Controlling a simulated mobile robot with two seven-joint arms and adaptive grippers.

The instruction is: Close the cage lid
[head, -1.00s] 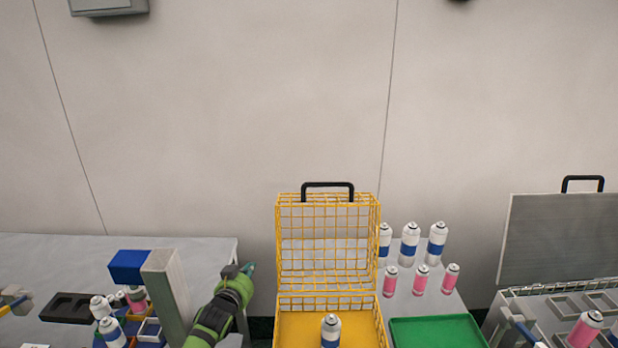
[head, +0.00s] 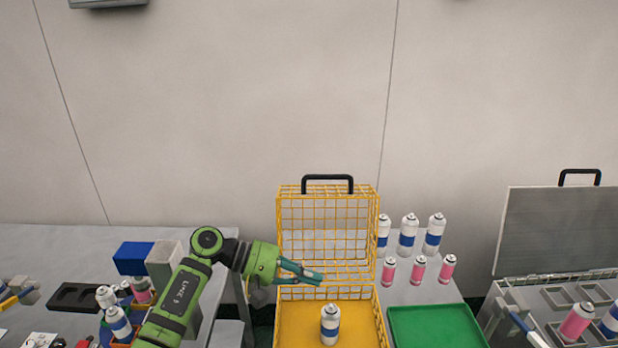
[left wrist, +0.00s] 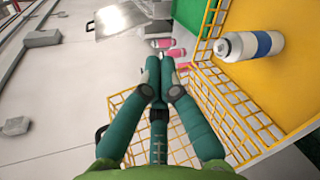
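The yellow wire cage stands in the middle of the head view with its lid (head: 327,235) open and upright, a black handle (head: 328,180) on top. Its yellow base (head: 300,325) holds one white can with a blue band (head: 330,325). My left gripper (head: 318,277) is in front of the lid's lower left part, fingers pointing right; I cannot tell if it touches the mesh. In the left wrist view its fingertips (left wrist: 160,64) are together with nothing between them, with the lid mesh (left wrist: 212,95) beside them. My right gripper is not in view.
White-and-blue and pink cans (head: 419,268) stand right of the cage behind a green tray (head: 435,328). A grey case (head: 560,230) with its lid up is at the far right. On the left table are a blue block (head: 133,258), a grey block (head: 164,264) and cans.

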